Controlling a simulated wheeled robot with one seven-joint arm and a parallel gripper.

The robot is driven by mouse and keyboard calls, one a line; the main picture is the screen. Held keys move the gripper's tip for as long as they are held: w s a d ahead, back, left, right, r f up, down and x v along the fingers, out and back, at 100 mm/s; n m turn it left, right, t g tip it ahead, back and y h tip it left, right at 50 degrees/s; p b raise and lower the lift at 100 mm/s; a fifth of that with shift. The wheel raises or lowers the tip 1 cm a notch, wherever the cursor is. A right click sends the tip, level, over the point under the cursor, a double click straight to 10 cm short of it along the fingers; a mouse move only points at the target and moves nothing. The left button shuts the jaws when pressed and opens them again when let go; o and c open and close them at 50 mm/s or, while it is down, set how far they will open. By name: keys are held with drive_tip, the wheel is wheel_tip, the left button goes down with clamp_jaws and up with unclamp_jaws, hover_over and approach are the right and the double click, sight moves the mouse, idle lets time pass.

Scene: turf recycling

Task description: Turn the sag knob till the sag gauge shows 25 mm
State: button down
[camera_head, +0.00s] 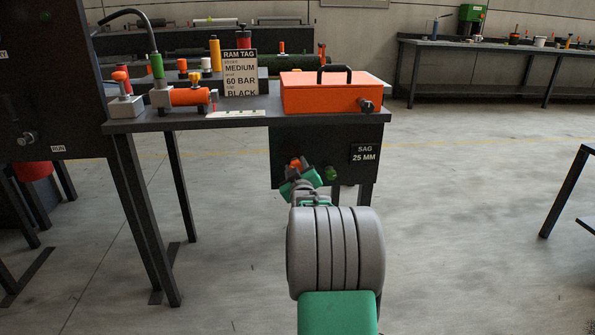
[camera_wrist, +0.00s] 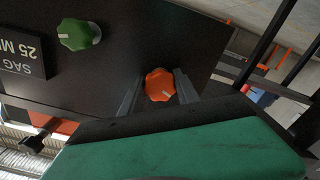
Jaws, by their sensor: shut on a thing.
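A dark panel (camera_head: 285,148) hangs under the bench top and bears an orange knob (camera_head: 296,163) and a green knob (camera_head: 330,173). A black plate on it (camera_head: 364,154) reads SAG 25 MM; I cannot tell whether it is the gauge or a label. No name shows beside either knob. My gripper (camera_head: 298,174) reaches up to the panel. In the wrist view, its two fingers (camera_wrist: 158,90) are shut on the orange knob (camera_wrist: 159,84), one on each side. The green knob (camera_wrist: 77,34) stands free, between the orange knob and the plate (camera_wrist: 25,58).
On the bench (camera_head: 190,121) above stand an orange box (camera_head: 318,97), a RAM TAG sign (camera_head: 240,75) and an orange cylinder (camera_head: 188,96). A dark cabinet (camera_head: 50,90) stands at left. Another bench (camera_head: 500,52) is far off at right. The floor (camera_head: 450,220) right of my arm is clear.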

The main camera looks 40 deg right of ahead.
drive_tip(key=shift+s+d+f, duration=0.1)
drive_tip(key=shift+s+f, duration=0.05)
drive_tip(key=shift+f, duration=0.1)
drive_tip(key=c, duration=1.1)
unclamp_jaws()
drive_tip(key=shift+c, duration=0.2)
drive_tip(key=shift+o, duration=1.2)
drive_tip(key=shift+r, duration=0.2)
drive_tip(key=p+v, duration=0.2)
drive_tip(key=v, duration=0.6)
